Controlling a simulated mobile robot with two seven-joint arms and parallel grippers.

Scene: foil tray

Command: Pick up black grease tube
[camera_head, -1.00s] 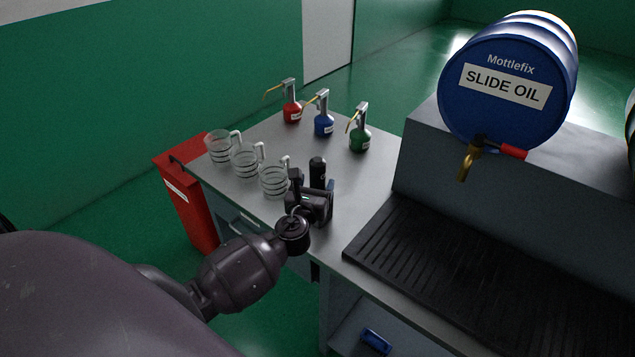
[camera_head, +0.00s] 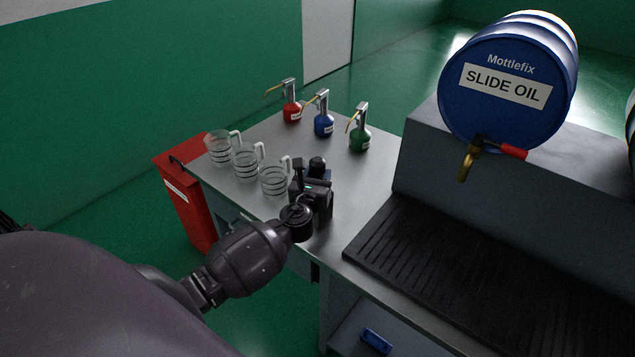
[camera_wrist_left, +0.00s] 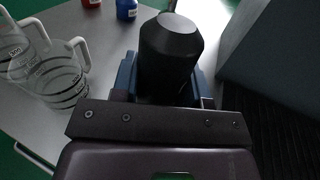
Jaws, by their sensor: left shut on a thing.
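The black grease tube (camera_head: 317,165) stands upright near the front of the grey workbench, right of the clear jugs. Its rounded black top shows above my left gripper (camera_head: 314,178) in the head view. In the left wrist view the tube (camera_wrist_left: 170,50) fills the space between the blue-edged fingers of my left gripper (camera_wrist_left: 162,80), which is shut on it. The tube's lower part is hidden behind the gripper, so I cannot tell whether it touches the bench. My right gripper is not in view.
Clear measuring jugs (camera_head: 274,181) stand close to the left of my gripper. Red (camera_head: 292,113), blue (camera_head: 323,126) and green (camera_head: 358,140) oil cans stand farther back. A black ribbed mat (camera_head: 440,265) and a blue drum (camera_head: 505,85) are to the right. The bench middle is clear.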

